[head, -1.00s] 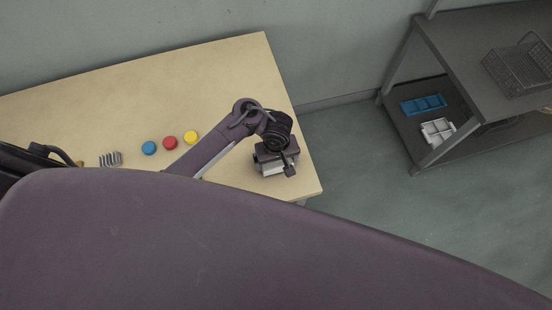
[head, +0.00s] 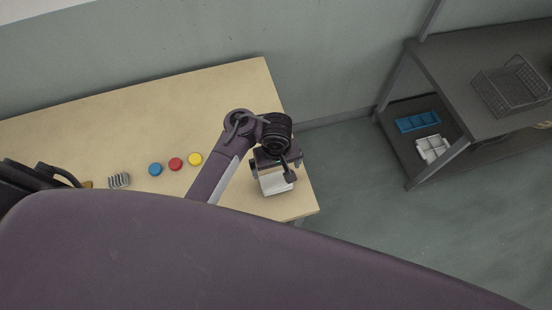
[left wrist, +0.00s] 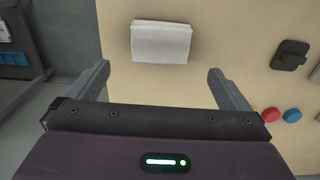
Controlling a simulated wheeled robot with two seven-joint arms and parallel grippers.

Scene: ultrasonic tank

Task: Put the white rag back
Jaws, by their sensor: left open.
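The white rag (head: 277,185) lies flat on the wooden table near its right end. It also shows in the left wrist view (left wrist: 161,42), as a small folded rectangle. My left gripper (head: 275,168) is above the table beside the rag and partly covers it in the head view. In the left wrist view its two fingers (left wrist: 158,72) are spread wide and empty, with the rag ahead of them, between their lines and not touched. My right gripper is not in view.
Blue (head: 155,169), red (head: 175,164) and yellow (head: 195,159) round pieces and a grey ribbed piece (head: 119,181) lie on the table (head: 230,90). A dark shelf (head: 470,60) at the right holds a wire basket (head: 510,88), a blue tray (head: 418,122) and a white tray (head: 432,149).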

